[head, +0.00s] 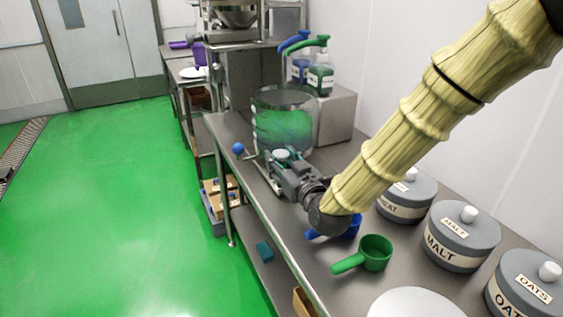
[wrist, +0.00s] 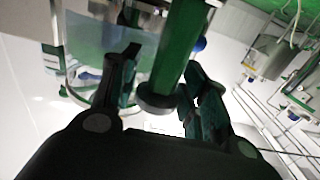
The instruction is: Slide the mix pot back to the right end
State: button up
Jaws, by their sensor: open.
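The mix pot (head: 283,118) looks like a large clear round vessel with green showing inside. It stands upright on the steel bench, and its near lower side is partly hidden by my gripper. My gripper (head: 284,162) is open at the pot's near side. In the wrist view my gripper (wrist: 160,90) has its two fingers on either side of a green bar (wrist: 178,45) with a grey round end. I cannot tell whether the fingers touch it. The clear wall of the pot (wrist: 85,45) shows behind the left finger.
Green and blue pump bottles (head: 320,75) stand behind the pot on a steel box (head: 338,115). A green scoop (head: 370,254), a blue scoop and grey lidded canisters (head: 462,238) occupy the nearer bench. A blue ball (head: 238,148) shows near the bench's left edge. Open green floor lies left.

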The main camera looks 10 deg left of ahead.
notch_tip(320, 180, up, 10)
jog(key=shift+f, duration=0.15)
dwell(0.3)
